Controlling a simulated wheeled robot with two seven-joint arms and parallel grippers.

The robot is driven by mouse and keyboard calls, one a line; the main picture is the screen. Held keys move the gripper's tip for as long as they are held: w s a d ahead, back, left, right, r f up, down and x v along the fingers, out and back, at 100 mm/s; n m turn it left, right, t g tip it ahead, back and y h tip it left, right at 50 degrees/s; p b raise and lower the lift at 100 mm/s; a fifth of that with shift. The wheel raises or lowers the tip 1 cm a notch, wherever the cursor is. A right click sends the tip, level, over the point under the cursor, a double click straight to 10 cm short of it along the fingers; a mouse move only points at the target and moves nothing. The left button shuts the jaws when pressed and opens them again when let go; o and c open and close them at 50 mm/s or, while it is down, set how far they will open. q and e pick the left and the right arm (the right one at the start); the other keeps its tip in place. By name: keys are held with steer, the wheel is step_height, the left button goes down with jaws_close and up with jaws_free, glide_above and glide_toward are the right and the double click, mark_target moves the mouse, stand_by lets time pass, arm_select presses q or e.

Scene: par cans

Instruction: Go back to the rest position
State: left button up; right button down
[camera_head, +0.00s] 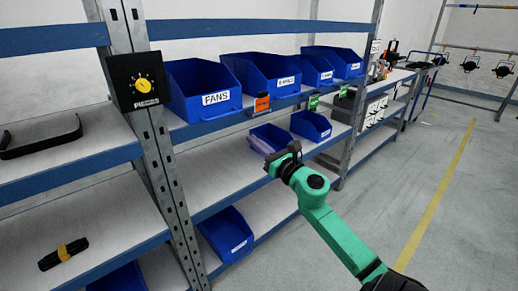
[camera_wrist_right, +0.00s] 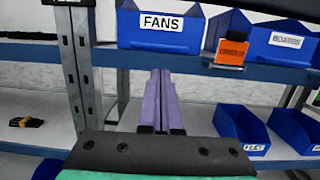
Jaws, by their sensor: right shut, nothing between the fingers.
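My right gripper (camera_head: 258,145) reaches in from the lower right on a green arm, in front of the middle shelf. Its two purple fingers point toward the shelving and lie close together with nothing held. In the right wrist view the shut fingers (camera_wrist_right: 160,75) end below the blue bin marked FANS (camera_wrist_right: 160,30), near the upper shelf's blue edge. I cannot tell whether they touch anything. My left gripper is not in view.
Blue bins (camera_head: 310,126) stand on the middle shelf close to my right gripper. An orange-labelled box (camera_head: 262,103) hangs at the upper shelf edge. A metal post (camera_head: 165,180) stands to the left. Open floor (camera_head: 400,170) lies to the right.

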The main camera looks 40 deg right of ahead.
steer(key=shift+s+f, duration=0.15)
steer(key=shift+s, duration=0.45)
